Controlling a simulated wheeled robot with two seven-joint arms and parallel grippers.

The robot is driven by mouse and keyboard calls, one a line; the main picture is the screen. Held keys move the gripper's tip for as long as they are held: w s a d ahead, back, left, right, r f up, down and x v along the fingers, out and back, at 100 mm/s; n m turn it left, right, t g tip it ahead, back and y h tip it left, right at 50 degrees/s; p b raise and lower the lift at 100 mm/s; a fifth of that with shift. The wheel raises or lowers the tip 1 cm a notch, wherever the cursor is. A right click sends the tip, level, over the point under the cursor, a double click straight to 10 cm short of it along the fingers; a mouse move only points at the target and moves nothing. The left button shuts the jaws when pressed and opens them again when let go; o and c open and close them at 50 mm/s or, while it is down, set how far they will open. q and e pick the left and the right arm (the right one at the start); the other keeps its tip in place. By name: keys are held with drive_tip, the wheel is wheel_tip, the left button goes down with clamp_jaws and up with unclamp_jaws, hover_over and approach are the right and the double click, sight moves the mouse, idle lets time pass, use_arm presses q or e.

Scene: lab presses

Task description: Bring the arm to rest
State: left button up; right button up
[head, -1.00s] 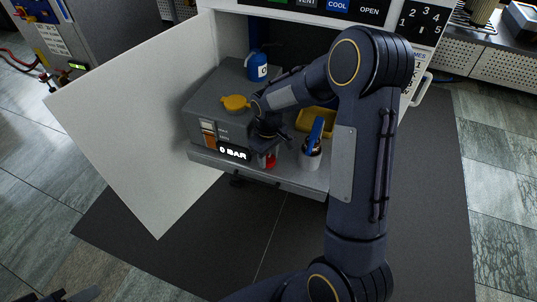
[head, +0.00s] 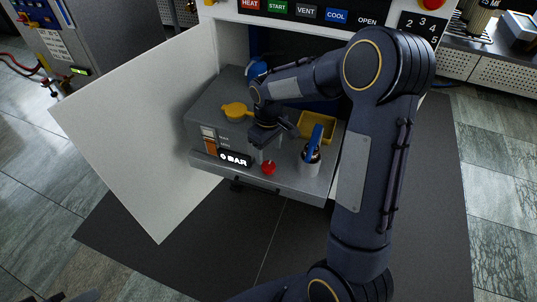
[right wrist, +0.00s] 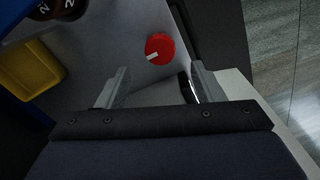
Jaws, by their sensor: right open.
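My right arm reaches in from the lower right over the pulled-out shelf (head: 290,187) of the press. My right gripper (head: 265,150) hangs above the shelf beside the grey unit (head: 212,115) with the "0 BAR" display. In the right wrist view its two fingers (right wrist: 152,88) are spread with nothing between them. A red knob (head: 268,168) with a white mark sits on the shelf just in front of the gripper. The knob also shows beyond the fingertips in the right wrist view (right wrist: 160,48), apart from them. My left gripper does not show clearly.
A white door (head: 140,140) stands open at the left. A yellow tray (head: 317,127) and a canister with a blue handle (head: 311,155) are right of the gripper. A yellow cap (head: 236,110) tops the grey unit. Dark floor mat (head: 240,235) lies clear in front.

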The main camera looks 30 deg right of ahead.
drive_tip(key=shift+r, duration=0.65)
